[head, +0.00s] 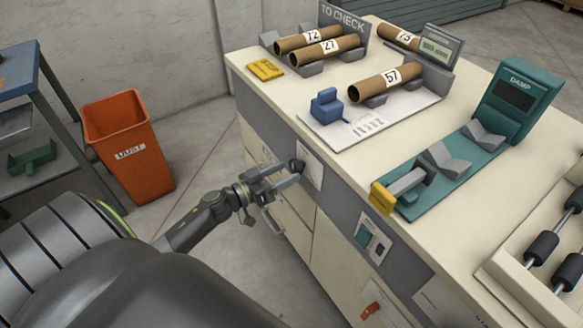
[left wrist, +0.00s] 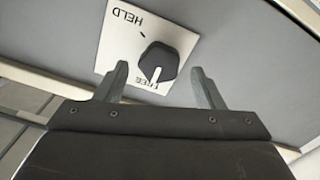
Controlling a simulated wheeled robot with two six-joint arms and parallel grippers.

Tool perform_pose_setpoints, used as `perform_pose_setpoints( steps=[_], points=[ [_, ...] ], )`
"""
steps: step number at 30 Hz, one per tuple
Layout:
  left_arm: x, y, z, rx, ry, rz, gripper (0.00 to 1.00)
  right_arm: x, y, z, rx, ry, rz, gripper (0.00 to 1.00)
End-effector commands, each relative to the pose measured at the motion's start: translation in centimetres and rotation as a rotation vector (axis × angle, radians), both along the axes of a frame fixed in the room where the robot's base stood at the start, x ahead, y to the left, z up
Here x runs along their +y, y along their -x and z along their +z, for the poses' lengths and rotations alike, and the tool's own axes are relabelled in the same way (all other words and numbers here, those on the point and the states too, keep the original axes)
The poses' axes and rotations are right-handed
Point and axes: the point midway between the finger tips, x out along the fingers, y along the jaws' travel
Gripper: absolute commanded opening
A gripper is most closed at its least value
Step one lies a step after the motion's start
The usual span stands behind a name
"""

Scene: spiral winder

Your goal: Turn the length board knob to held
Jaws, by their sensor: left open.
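The knob (head: 297,165) is dark and sits on a white plate (head: 313,171) on the front face of the counter. In the left wrist view the knob (left wrist: 158,64) has a white pointer line aimed at the word FREE. The word HELD is on the other side of the plate (left wrist: 121,35), which appears upside down. My left gripper (head: 287,173) is open, in front of the plate. In the left wrist view its fingers (left wrist: 160,70) stand on either side of the knob, with visible gaps. My right gripper is not in view.
A white board (head: 385,120) with a blue block (head: 326,105) and a tube marked 57 (head: 386,84) lies on the counter above. A teal DAMP stand (head: 517,97) is to its right. An orange bin (head: 130,140) stands on the floor at left.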

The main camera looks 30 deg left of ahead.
Motion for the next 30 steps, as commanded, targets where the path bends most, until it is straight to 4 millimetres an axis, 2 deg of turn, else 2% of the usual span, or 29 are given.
perform_pose_setpoints(
  steps=[1, 6, 17, 27, 30],
  points=[
    [-0.4, -0.8, 0.1, -0.003, 0.001, 0.000, 0.62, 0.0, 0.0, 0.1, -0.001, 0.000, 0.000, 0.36],
    [-1.0, -2.3, 0.0, -0.001, -0.001, 0.000, 0.62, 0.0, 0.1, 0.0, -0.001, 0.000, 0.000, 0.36],
    [-1.2, -2.8, 0.0, 0.000, 0.000, 0.000, 0.62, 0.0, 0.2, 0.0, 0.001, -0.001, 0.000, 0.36],
    [-1.1, -2.7, 0.0, 0.000, -0.001, 0.000, 0.19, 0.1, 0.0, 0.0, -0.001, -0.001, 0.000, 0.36],
    [-1.1, -2.7, 0.0, -0.001, -0.002, 0.000, 0.18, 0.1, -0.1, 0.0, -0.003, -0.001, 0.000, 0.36]
  ],
)
